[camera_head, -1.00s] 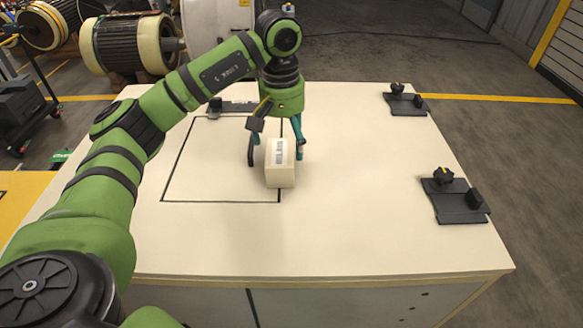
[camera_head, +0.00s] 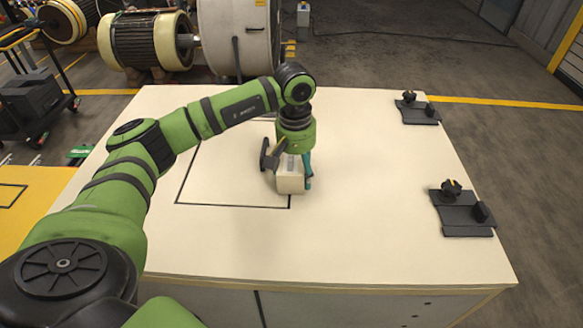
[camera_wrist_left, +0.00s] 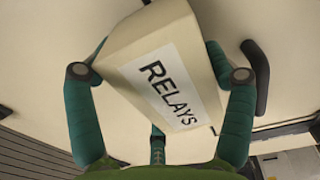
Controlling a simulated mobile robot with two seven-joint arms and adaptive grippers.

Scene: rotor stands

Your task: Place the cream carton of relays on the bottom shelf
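The cream carton of relays (camera_head: 290,184) stands on the pale tabletop at the right side of a black outlined square. In the left wrist view the carton (camera_wrist_left: 128,42) fills the middle, its white RELAYS label towards me. My left gripper (camera_head: 290,168) is lowered over the carton from above. Its teal fingers (camera_wrist_left: 160,65) flank the carton on both sides, with a third finger at the bottom of the wrist view. The fingertips are partly hidden behind the carton, so I cannot tell whether they press on it. My right gripper and a bottom shelf are not in view.
Two black fixtures with knobs (camera_head: 417,110) (camera_head: 464,212) sit along the table's right side. The table (camera_head: 370,235) is otherwise clear at front and right. Large rotors (camera_head: 148,40) and a dark cart (camera_head: 35,105) stand on the floor behind and left.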

